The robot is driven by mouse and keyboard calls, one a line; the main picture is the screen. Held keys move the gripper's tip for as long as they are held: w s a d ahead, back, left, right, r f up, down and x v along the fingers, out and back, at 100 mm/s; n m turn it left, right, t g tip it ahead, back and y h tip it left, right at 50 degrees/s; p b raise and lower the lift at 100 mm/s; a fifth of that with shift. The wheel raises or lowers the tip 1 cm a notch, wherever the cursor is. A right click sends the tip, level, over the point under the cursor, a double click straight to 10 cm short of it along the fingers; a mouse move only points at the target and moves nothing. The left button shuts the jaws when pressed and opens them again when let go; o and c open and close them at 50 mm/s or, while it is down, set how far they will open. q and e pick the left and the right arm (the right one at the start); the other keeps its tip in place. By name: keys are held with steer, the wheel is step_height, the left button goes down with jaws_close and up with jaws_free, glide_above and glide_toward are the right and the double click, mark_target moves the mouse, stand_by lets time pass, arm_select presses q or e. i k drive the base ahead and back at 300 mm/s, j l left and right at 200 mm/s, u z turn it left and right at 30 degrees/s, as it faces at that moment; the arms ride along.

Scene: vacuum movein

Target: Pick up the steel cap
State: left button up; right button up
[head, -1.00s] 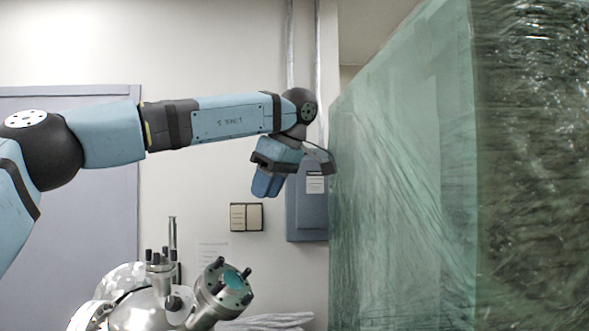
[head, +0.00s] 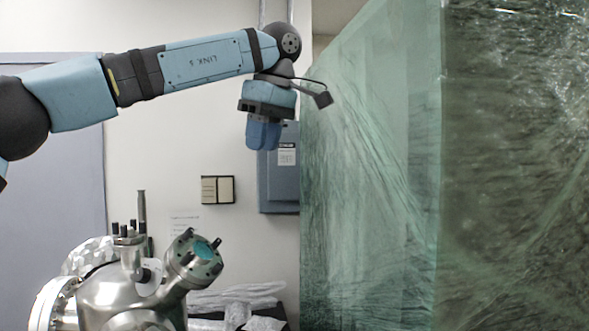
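I cannot make out a steel cap for certain in the head view. A steel vacuum chamber (head: 125,290) with bolted ports stands at the lower left. Its angled port (head: 193,258) has a teal face and dark bolts and tilts up to the right. My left gripper (head: 263,136) hangs in the air above and right of the chamber, with its blue fingers pointing down. Nothing shows held below the fingers, but I cannot tell whether they are apart. My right gripper is out of view.
A tall stack wrapped in green film (head: 375,200) fills the right side, close to my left wrist in the picture. Clear wrapped items (head: 235,297) lie right of the chamber. A grey wall box (head: 279,185) and a small panel (head: 217,190) are behind.

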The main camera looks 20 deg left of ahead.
mark_target(134, 237)
steer(key=k, duration=1)
